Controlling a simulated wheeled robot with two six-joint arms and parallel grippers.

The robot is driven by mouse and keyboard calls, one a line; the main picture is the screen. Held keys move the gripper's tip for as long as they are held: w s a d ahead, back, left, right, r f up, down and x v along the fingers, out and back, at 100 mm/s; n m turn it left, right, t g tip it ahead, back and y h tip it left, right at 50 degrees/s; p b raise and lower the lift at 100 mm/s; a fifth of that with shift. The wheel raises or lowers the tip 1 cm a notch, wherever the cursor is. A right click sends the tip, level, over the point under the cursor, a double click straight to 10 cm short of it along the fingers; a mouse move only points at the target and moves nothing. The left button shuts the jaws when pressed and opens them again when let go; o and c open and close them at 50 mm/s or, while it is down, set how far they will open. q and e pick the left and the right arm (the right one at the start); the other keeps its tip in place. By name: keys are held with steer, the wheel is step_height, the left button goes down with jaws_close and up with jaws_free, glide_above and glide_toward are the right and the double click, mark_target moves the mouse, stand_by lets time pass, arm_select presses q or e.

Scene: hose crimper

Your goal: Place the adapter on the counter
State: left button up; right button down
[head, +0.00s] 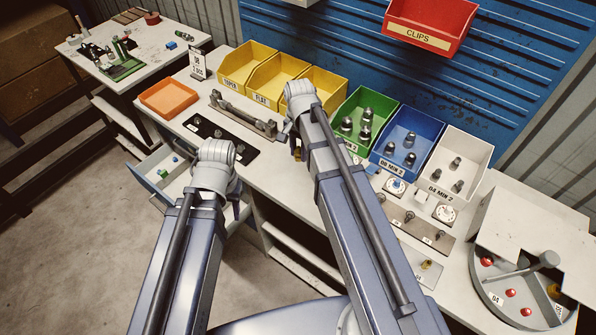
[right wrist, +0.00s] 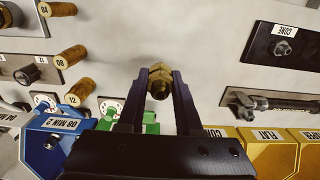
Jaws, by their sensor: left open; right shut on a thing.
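A brass hex adapter (right wrist: 160,82) is held between the two dark fingers of my right gripper (right wrist: 160,74). In the head view a bit of brass (head: 298,153) shows below my right gripper (head: 294,138), which is mostly hidden by its own wrist. The gripper is over the white counter (head: 268,178), in front of the yellow and green bins. I cannot tell how far the adapter is from the counter surface. My left gripper (head: 238,208) is open, near the counter's front edge beside the open drawer; its fingers are largely hidden by the wrist.
A dark plate with fittings (head: 222,138) and a grey tool (head: 243,115) lie left of my right gripper. Yellow, green (head: 366,120), blue (head: 408,137) and white bins line the back. An open drawer (head: 160,172) juts out at left. Gauges and plates lie at right.

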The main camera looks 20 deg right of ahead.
mark_target(299, 147)
steer(key=shift+f+b, duration=3.95)
steer(key=shift+f, duration=0.5)
steer(key=shift+f, duration=0.1)
steer(key=shift+f, duration=0.15)
steer(key=c, duration=0.6)
jaws_free()
step_height(299, 147, up, 13)
steer(key=p, duration=1.2)
steer(key=shift+f, duration=0.2)
steer(key=s+a+n, duration=0.3)
steer(key=s+n, duration=0.1)
steer(key=s, duration=0.1)
steer(key=s+a+n, duration=0.4)
steer(key=s+n, duration=0.1)
steer(key=s+a+n+h, duration=0.1)
steer(key=s+a+n, duration=0.3)
steer(key=n, duration=0.1)
steer(key=shift+s+a, duration=0.15)
steer(key=shift+s, duration=0.25)
